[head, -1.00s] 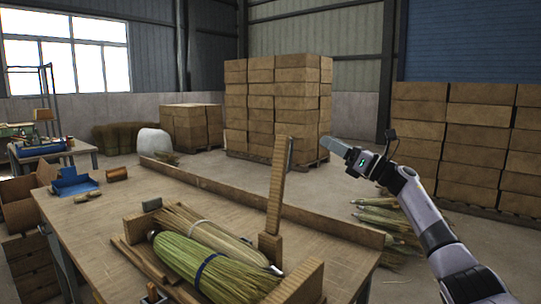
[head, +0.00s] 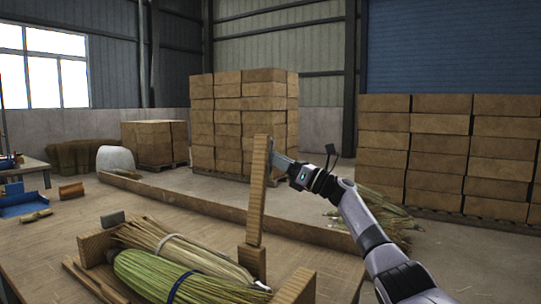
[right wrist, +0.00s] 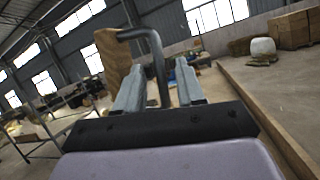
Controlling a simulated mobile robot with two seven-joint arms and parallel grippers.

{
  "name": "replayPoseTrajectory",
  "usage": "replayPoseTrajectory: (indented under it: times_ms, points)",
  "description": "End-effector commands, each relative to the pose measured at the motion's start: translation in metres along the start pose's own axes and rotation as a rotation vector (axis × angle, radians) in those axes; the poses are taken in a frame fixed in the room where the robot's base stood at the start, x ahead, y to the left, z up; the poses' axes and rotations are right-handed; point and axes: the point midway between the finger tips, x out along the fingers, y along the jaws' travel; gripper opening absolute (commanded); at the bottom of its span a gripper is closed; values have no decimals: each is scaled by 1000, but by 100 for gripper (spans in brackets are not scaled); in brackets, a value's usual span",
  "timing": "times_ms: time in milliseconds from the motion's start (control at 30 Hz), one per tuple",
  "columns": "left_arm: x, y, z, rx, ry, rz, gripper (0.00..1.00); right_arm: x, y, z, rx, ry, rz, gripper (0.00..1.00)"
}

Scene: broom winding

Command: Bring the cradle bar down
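The cradle bar (head: 257,195) is a wooden bar standing nearly upright on the bench in the head view, tilted slightly right. Its foot is at a small wooden block (head: 252,262) beside the broom bundles. The bar (right wrist: 112,58) shows there left of the left finger. My left gripper is out of view.
A green-fibred broom bundle (head: 165,277) and a paler one (head: 185,250) lie on the bench below the bar. A low wooden rail (head: 210,208) runs along the bench's far edge. Box stacks (head: 245,120) stand well behind. The air around the bar's upper end is open.

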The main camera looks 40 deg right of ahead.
Motion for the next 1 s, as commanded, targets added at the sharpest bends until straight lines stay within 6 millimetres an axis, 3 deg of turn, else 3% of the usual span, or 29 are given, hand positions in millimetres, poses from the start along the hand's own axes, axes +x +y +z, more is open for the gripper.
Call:
replayPoseTrajectory:
  times_ms: [233,600,733,1000]
  points:
    - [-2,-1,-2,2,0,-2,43,18,0,1,1,-2,-1,38]
    - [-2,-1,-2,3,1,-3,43,21,0,-1,0,1,-1,38]
    - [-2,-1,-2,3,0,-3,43,21,0,0,0,1,-1,0]
    - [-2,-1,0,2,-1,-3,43,21,0,0,-6,2,1,0]
